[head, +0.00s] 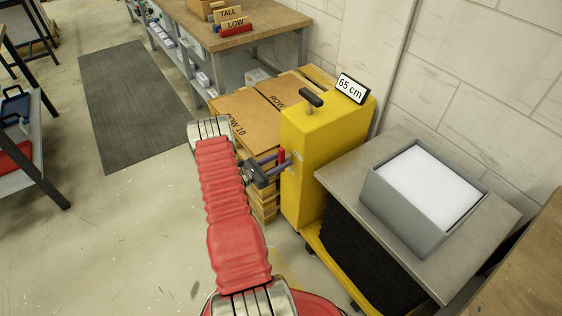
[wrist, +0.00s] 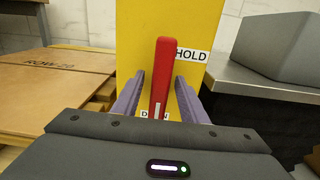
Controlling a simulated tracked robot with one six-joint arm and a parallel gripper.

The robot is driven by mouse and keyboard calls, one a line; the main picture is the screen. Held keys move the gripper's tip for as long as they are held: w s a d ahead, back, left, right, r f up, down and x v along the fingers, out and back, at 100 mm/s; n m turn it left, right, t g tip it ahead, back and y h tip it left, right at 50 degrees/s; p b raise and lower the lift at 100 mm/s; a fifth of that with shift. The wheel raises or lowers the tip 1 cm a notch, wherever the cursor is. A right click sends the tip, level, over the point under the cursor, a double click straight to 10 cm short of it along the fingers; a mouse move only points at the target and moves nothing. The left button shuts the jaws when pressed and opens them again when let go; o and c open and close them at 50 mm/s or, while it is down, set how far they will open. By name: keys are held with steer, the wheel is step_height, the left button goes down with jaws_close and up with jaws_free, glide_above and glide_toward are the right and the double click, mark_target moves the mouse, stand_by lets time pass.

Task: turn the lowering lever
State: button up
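The lowering lever (wrist: 161,78) is a red bar standing upright on the front of the yellow lift column (head: 320,130). In the head view the red lever (head: 281,156) shows at the column's left side. My gripper (wrist: 159,95) is open, with one purple finger on each side of the lever and a gap to both. It also shows in the head view (head: 283,166), close to the column face. A "HOLD" label (wrist: 191,56) is right of the lever's upper part. A lower label, partly hidden behind the lever, reads "D...N" (wrist: 147,114).
A "65 cm" sign (head: 351,89) and a black T-handle (head: 312,99) are on the column top. A grey lift table (head: 345,170) bears a grey box (head: 405,215) of white sheets. Cardboard boxes (head: 240,108) on pallets stand behind the gripper.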

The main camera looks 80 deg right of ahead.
steer(key=v, duration=1.3)
steer(key=shift+w+a, duration=0.25)
steer(key=shift+w, duration=0.05)
steer(key=s+a+f+m+g+y, duration=0.1)
steer(key=s+a+f+m+y, duration=0.1)
steer(key=s+a+m+y, duration=0.45)
steer(key=w+a+r+m+t+y, duration=0.25)
steer(key=w+a+r+t, duration=0.35)
steer(key=a+r, duration=0.7)
steer(key=w+a+r+m+t+y, duration=0.25)
steer(key=w+a+r, duration=0.65)
steer(key=a, duration=0.6)
steer(key=s+a+r+n+t+y, duration=0.2)
steer(key=a+r+t, duration=0.8)
steer(key=a+r, duration=0.9)
steer(key=shift+s+a+r, duration=0.15)
steer(key=shift+a+r, duration=0.15)
steer(key=shift+r, duration=0.5)
